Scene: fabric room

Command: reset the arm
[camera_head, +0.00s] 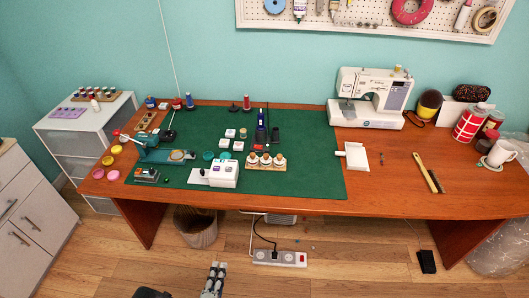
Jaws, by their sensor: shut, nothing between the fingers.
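My gripper (218,266) shows at the bottom edge, left of the middle. Its grey fingers are together and empty, and point up the picture toward the table. It appears in front of the wooden table (290,202), over the floor, apart from everything on the tabletop. The rest of my arm is mostly out of the frame.
A green mat (310,182) on the table holds a white device (222,174), bottles on a wooden stand (266,165) and several small items. A white sewing machine (370,98) stands behind. A power strip (280,258) and a basket (196,228) are on the floor.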

